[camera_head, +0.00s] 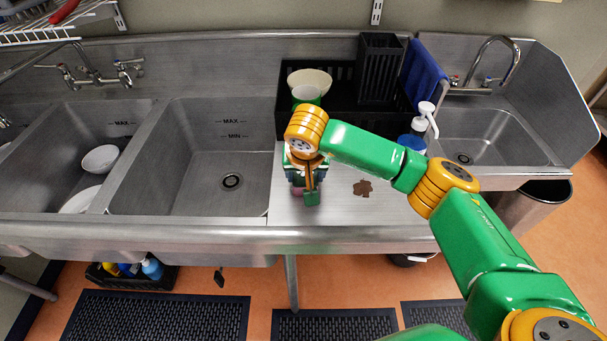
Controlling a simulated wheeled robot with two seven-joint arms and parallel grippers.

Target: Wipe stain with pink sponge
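The stain (363,188) is a small brown patch on the steel counter (345,212) between the sinks. My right gripper (304,192) points down over the left part of this counter, to the left of the stain and apart from it. A small pinkish patch (297,191), likely the pink sponge, shows at its fingertips. The gripper hides most of it, so I cannot tell whether the fingers are shut on it or whether it touches the counter. My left gripper is not in view.
A black rack (345,110) with bowls (310,77) stands behind the counter. A soap bottle (417,130) with a white pump stands right of the stain. A large sink (190,180) opens on the left and a smaller one (490,140) on the right.

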